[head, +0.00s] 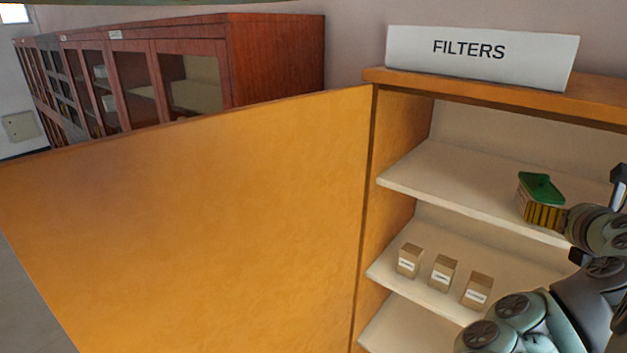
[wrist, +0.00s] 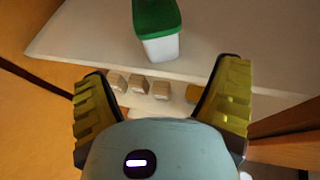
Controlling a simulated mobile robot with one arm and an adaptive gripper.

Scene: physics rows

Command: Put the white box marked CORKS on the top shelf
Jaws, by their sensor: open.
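A white box with a green lid (wrist: 160,46) stands on the pale top shelf (wrist: 85,32) in the wrist view, beyond my fingertips. No lettering on it can be read. In the head view its green lid (head: 541,187) shows on the top shelf (head: 450,180), and its body is mostly hidden behind my yellow finger. My gripper (wrist: 162,72) is open, its two ribbed yellow fingers wide apart with nothing between them. In the head view my gripper (head: 543,214) is at the top shelf's front, close to the box.
Several small brown labelled boxes (head: 443,273) stand on the shelf below. The orange cabinet door (head: 200,220) is open to the left. A FILTERS sign (head: 480,60) stands on the cabinet. The top shelf's left part is clear.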

